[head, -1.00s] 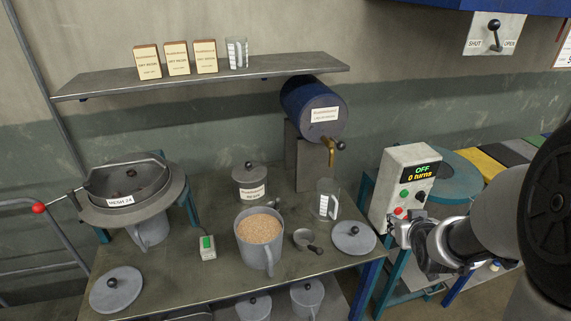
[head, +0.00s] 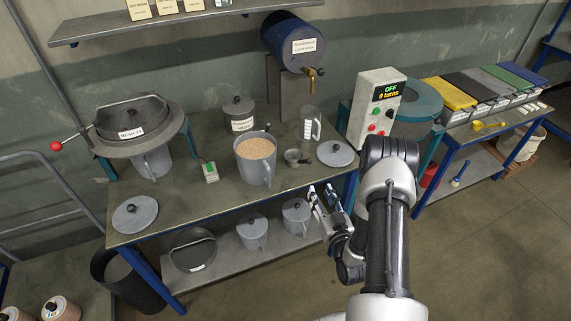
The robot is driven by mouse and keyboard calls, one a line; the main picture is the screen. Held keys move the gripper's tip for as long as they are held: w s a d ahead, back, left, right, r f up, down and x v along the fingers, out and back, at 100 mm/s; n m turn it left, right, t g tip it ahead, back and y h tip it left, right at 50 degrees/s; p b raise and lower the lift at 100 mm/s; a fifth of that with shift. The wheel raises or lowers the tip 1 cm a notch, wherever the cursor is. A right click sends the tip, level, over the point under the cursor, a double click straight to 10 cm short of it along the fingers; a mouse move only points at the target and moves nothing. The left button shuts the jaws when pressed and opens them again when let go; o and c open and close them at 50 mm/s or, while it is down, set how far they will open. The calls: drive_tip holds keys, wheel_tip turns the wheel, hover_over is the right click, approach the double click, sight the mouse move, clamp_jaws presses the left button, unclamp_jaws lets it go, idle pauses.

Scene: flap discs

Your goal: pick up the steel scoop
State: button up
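The steel scoop (head: 294,157) is a small round grey cup with a short dark handle. In the head view it lies on the metal workbench (head: 205,202), between the grey jug of grain (head: 256,173) and a grey lid with a dark knob (head: 336,153). My gripper (head: 325,196) is at the bench's front edge in the picture, below and to the right of the scoop and apart from it. Its two fingers are spread with nothing visible between them.
A clear measuring jug (head: 311,126) stands just behind the scoop, under the blue drum's tap (head: 312,78). A control box (head: 377,108) stands to the right. Lidded jugs (head: 252,233) sit on the lower shelf.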

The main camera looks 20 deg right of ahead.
sight(305, 162)
drive_tip(key=w+b, duration=0.1)
drive_tip(key=w, duration=0.4)
drive_tip(key=w+d+b, duration=0.1)
drive_tip(key=w, duration=0.9)
drive_tip(key=shift+w+d+f+b, duration=0.15)
drive_tip(key=shift+w+f+b, duration=0.15)
drive_tip(key=shift+w+b, duration=0.1)
drive_tip(key=shift+w+d, duration=0.1)
drive_tip(key=shift+w, duration=0.3)
drive_tip(key=shift+c, duration=0.4)
clamp_jaws()
drive_tip(key=shift+r, duration=0.1)
